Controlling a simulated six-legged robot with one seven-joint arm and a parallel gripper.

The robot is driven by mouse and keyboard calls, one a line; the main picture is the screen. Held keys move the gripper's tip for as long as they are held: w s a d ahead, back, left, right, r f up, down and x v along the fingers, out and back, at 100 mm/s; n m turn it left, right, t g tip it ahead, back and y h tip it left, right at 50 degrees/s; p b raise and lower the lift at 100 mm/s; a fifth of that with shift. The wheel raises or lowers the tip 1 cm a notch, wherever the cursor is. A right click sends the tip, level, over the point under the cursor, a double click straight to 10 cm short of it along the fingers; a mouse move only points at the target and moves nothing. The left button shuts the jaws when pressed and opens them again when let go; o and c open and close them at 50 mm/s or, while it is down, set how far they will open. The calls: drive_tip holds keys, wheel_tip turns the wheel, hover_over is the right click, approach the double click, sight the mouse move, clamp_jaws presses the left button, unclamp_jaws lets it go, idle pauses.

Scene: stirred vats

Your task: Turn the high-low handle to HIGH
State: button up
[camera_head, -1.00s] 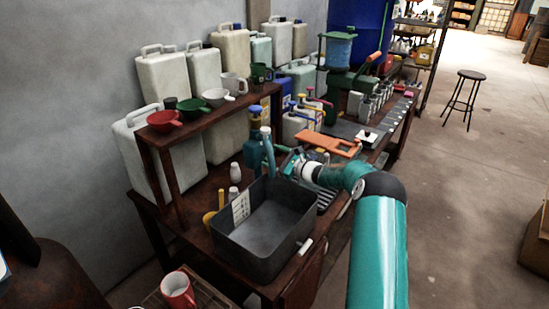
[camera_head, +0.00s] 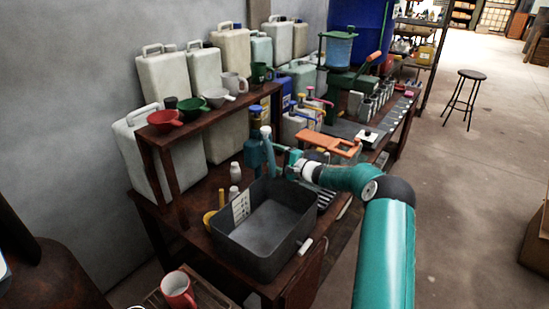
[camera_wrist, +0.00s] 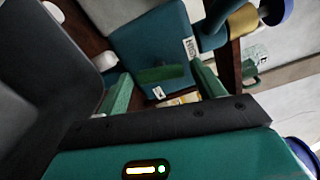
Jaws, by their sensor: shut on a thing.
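A teal dispenser with a blue top (camera_head: 253,153) stands on the bench behind the grey basin. Its teal body (camera_wrist: 150,38) fills the upper middle of the wrist view, with a brass collar and blue knob at upper right. A short green handle (camera_wrist: 162,74) lies across its face; I take this to be the high-low handle. My gripper (camera_head: 281,158) is at the dispenser's right side. In the wrist view its green fingers (camera_wrist: 162,84) stand on either side of the handle, shut on it. The contact itself and any HIGH or LOW marking cannot be made out.
The grey basin (camera_head: 262,228) is just in front of and below my gripper. An orange tool (camera_head: 328,143) lies close behind it. White bottles (camera_head: 235,172) stand left, and a shelf with cups (camera_head: 215,112) rises behind.

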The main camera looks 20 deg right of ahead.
drive_tip(key=shift+n, duration=1.1)
drive_tip(key=o, duration=1)
drive_tip(key=shift+c, duration=0.2)
drive_tip(key=v, duration=1.3)
drive_tip(key=shift+s+d, duration=0.2)
drive_tip(key=shift+s, duration=0.15)
